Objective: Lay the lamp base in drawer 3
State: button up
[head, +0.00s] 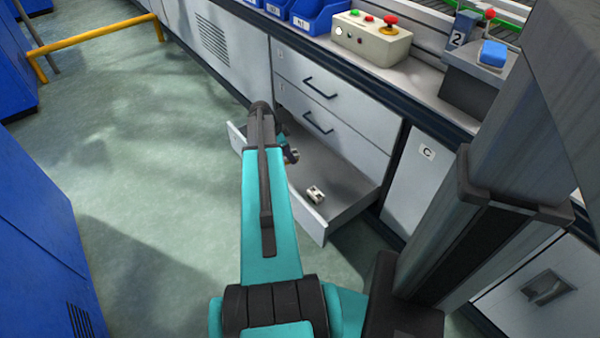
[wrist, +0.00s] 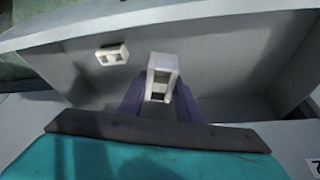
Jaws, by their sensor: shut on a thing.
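The open drawer (head: 352,212), lowest of the stack and so drawer 3, is pulled out; its wall also shows in the wrist view (wrist: 215,22). My gripper (wrist: 158,100) is shut on a pale, slotted block, which looks like the lamp base (wrist: 162,68), and holds it over the drawer. Whether the block touches the floor is unclear. A similar small pale block (head: 315,194) lies in the drawer near its front; it is at the left in the wrist view (wrist: 112,53). In the head view my arm partly hides the gripper and the drawer's left part.
Two shut drawers with dark handles (head: 320,87) are above. The worktop carries a control box (head: 371,38) with a red button, blue bins (head: 317,14) and a stand marked 2 (head: 474,80). Cabinet door C (head: 418,185) is right of the drawer. The drawer's floor is otherwise largely bare.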

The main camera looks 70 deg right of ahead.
aim_at(297, 158)
jog(key=shift+m, duration=0.6)
jog(key=s+f, duration=0.1)
jog(key=s+d+f, duration=0.1)
jog(key=s, duration=0.1)
jog(key=shift+d+f+b, duration=0.1)
jog(key=shift+f+b, duration=0.2)
jog(key=shift+f, duration=0.05)
jog(key=shift+w+f+b, duration=0.1)
jog(key=shift+f+b, duration=0.65)
jog(key=shift+f, duration=1.75)
jog(key=shift+f, duration=0.1)
jog(key=shift+f+b, duration=0.8)
jog(key=shift+f, duration=1.6)
jog(key=shift+f, duration=0.15)
jog(key=o, duration=1.2)
jog(key=shift+c, duration=0.2)
